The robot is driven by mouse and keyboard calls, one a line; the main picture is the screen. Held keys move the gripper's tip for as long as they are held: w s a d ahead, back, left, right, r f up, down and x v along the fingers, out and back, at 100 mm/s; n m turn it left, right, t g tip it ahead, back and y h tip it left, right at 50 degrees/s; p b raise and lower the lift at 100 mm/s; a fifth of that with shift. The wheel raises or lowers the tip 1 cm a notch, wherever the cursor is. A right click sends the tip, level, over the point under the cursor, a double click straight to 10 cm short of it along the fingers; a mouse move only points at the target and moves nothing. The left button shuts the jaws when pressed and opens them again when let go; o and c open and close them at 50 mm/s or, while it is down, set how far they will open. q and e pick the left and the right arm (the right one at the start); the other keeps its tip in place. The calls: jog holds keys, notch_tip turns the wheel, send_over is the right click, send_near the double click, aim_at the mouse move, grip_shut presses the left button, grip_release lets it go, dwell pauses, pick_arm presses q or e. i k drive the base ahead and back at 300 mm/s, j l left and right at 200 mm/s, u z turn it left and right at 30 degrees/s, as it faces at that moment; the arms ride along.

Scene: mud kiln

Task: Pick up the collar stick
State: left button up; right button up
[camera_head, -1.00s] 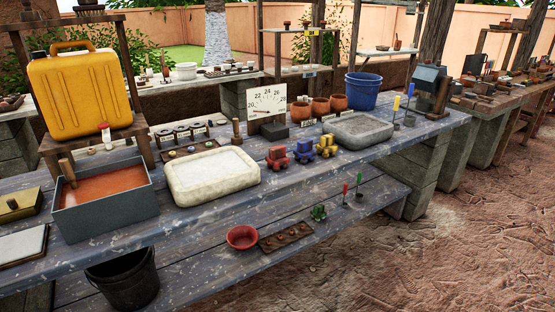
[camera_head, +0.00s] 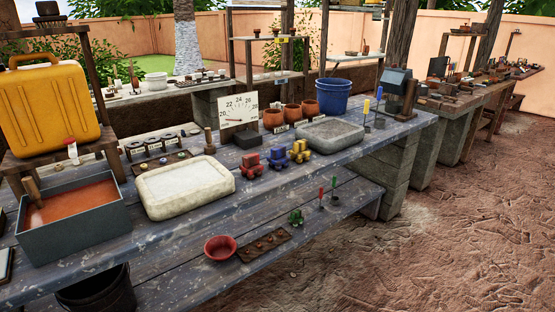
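I cannot tell for sure which thing is the collar stick. Two thin upright sticks stand on the lower shelf, one with a red top (camera_head: 321,194) and one with a green top (camera_head: 334,184). Two more upright pieces stand on the bench top at the right, one yellow (camera_head: 366,107) and one blue (camera_head: 379,95). A wooden peg-like piece (camera_head: 209,141) stands behind the white slab. A stick (camera_head: 32,193) leans in the grey tray of orange-brown liquid (camera_head: 75,232). Neither of my grippers is in view.
The blue-grey bench (camera_head: 285,192) holds a white slab (camera_head: 185,188), a dial board (camera_head: 238,110), small toy vehicles (camera_head: 277,157), a grey stone basin (camera_head: 330,131), clay pots (camera_head: 292,112) and a blue bucket (camera_head: 332,97). A red bowl (camera_head: 220,248) sits on the lower shelf. The ground at right (camera_head: 440,240) is clear.

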aim_at(32, 191)
jog(key=u, duration=1.5)
